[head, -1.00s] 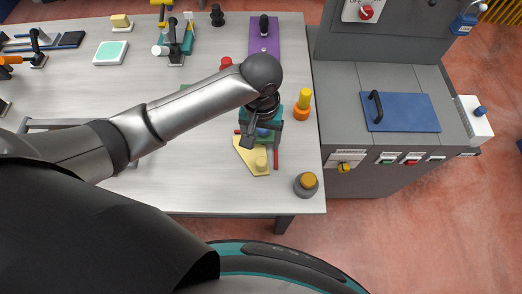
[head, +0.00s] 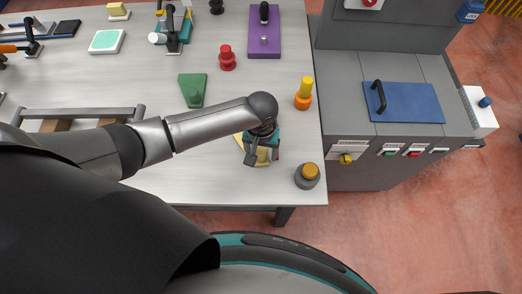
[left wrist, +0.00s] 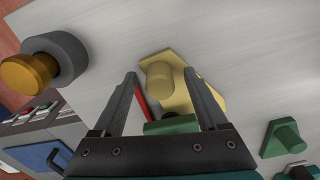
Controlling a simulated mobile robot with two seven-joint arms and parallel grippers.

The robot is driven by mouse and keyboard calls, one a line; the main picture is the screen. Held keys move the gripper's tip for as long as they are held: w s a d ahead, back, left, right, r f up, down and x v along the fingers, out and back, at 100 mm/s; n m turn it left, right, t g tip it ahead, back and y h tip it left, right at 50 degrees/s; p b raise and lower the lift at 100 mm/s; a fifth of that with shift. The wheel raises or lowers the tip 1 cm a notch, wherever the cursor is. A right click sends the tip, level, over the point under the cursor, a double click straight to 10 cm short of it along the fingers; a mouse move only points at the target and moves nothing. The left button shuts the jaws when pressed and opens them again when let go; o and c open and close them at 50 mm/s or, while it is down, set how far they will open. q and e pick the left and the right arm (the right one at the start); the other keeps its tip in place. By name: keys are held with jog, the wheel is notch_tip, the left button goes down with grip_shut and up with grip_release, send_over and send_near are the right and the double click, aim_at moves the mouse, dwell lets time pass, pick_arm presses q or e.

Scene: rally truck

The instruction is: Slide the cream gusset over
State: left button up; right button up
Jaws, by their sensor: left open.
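The cream gusset, a flat pale-yellow plate with a round knob, lies on the workbench near its front right corner. In the left wrist view the cream gusset (left wrist: 180,100) shows its knob between the fingers of my left gripper (left wrist: 160,74), beyond or level with the tips; I cannot tell whether they touch. In the head view my left gripper (head: 258,157) is over the gusset and hides most of it. The left gripper is open. My right gripper is not in view.
A grey cylinder with an amber top (head: 307,176) stands right of the gripper, near the bench corner. A yellow-and-orange peg (head: 304,94) stands by the right edge. A green gusset (head: 192,90), red knob (head: 227,58) and purple plate (head: 264,40) are farther back. A grey cabinet (head: 350,110) adjoins the right.

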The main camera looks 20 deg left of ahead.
pick_arm(q)
grip_shut()
dwell(0.6)
grip_release()
